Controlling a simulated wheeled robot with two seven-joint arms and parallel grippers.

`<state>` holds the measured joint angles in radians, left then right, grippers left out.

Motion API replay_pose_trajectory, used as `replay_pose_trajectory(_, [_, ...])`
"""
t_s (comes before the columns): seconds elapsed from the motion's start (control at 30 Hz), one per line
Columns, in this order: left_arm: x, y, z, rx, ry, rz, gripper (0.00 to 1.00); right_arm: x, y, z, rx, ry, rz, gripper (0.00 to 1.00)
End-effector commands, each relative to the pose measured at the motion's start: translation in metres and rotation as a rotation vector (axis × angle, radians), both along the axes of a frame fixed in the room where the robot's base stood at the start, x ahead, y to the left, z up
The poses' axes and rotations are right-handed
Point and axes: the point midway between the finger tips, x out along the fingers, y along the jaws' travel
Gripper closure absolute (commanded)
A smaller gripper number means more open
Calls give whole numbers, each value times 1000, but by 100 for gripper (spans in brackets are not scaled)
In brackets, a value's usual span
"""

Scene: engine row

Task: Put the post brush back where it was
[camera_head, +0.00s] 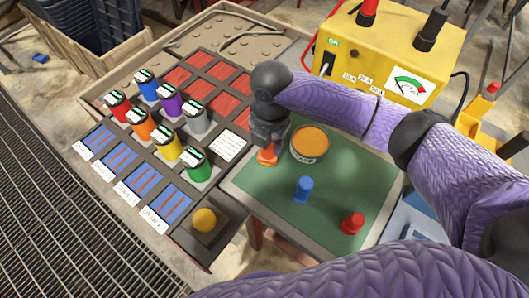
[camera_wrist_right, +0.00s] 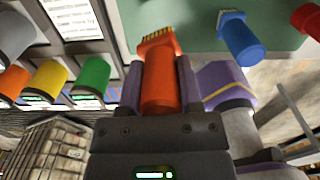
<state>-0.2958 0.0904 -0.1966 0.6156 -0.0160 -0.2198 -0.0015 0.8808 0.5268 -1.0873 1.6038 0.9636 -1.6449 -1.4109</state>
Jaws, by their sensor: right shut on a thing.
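My right gripper (camera_head: 269,143) is shut on an orange brush (camera_head: 267,157), near the left edge of the green mat (camera_head: 262,191). In the right wrist view the orange brush (camera_wrist_right: 160,82) sits between the two fingers (camera_wrist_right: 160,85), its tan bristles pointing away from the palm. I cannot tell whether the bristles touch the mat. A blue brush (camera_head: 303,189) and a red brush (camera_head: 352,223) stand on the mat. The blue brush (camera_wrist_right: 239,40) also shows in the wrist view. No label shows which one is the post brush. My left gripper is not in view.
A round tin with an orange top (camera_head: 310,142) stands just right of my gripper. A tray of several coloured cylinders (camera_head: 168,147) lies left, with a yellow knob (camera_head: 204,220) near its front corner. A yellow battery tester (camera_head: 395,55) stands behind. The mat's front middle is clear.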

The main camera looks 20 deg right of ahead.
Motion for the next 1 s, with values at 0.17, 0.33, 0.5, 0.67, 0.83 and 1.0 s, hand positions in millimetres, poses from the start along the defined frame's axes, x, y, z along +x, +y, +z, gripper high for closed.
replay_pose_trajectory(0.17, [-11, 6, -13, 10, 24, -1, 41, 0, 0, -33, 1, 1, 0, 100])
replay_pose_trajectory(0.33, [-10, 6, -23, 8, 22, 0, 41, 0, 0, -65, -1, 1, 1, 100])
replay_pose_trajectory(0.5, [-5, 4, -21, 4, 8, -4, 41, 0, 0, -65, 0, -1, 1, 100])
replay_pose_trajectory(0.67, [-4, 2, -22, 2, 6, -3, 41, 0, 0, -68, 0, -1, 1, 100])
replay_pose_trajectory(0.83, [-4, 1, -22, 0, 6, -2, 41, 0, 0, -67, 0, -1, 1, 22])
replay_pose_trajectory(1.0, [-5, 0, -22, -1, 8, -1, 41, 0, 0, -67, 0, -1, 1, 20])
